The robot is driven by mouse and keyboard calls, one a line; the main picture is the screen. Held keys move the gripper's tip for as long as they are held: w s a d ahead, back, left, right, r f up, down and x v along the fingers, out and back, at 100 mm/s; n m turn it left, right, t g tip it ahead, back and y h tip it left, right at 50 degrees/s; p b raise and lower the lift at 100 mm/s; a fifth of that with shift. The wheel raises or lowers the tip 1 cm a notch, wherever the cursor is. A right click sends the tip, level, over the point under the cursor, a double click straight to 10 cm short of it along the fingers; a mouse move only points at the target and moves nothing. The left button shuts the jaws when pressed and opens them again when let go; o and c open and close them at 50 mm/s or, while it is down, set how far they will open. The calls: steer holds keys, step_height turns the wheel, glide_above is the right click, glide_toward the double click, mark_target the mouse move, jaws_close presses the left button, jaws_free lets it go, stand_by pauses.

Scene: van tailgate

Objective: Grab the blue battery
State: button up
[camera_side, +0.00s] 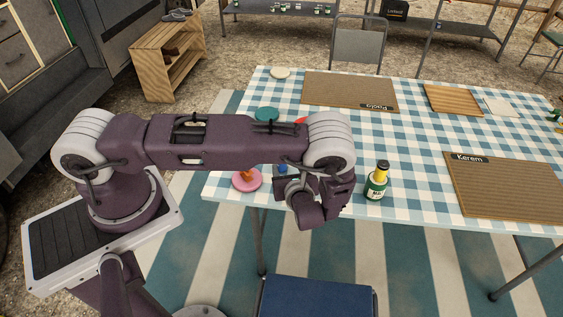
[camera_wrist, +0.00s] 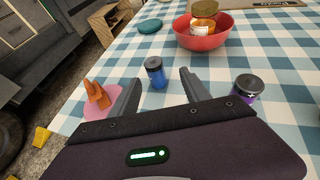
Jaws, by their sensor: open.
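The blue battery (camera_wrist: 157,75) stands upright on the checked tablecloth in the wrist view, a blue cylinder with a dark top. It lies ahead of my gripper (camera_wrist: 157,84), between the lines of its two fingers. The fingers are apart with nothing held between them. In the side view a small blue piece of the battery (camera_side: 282,169) shows beside my wrist; my arm hides much of that area. My gripper (camera_side: 318,205) is at the table's near left edge there, its fingertips hard to make out.
A pink plate (camera_side: 247,180) with an orange object is left of the battery. A purple cylinder (camera_wrist: 246,87) stands to the right. A red bowl (camera_wrist: 203,37) holding a jar is behind.

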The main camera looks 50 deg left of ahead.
mark_target(282, 165)
steer(key=x, duration=0.7)
steer(key=shift+s+a+f, duration=0.25)
steer(key=shift+s+f, duration=0.05)
steer(key=shift+f, duration=0.15)
jaws_close()
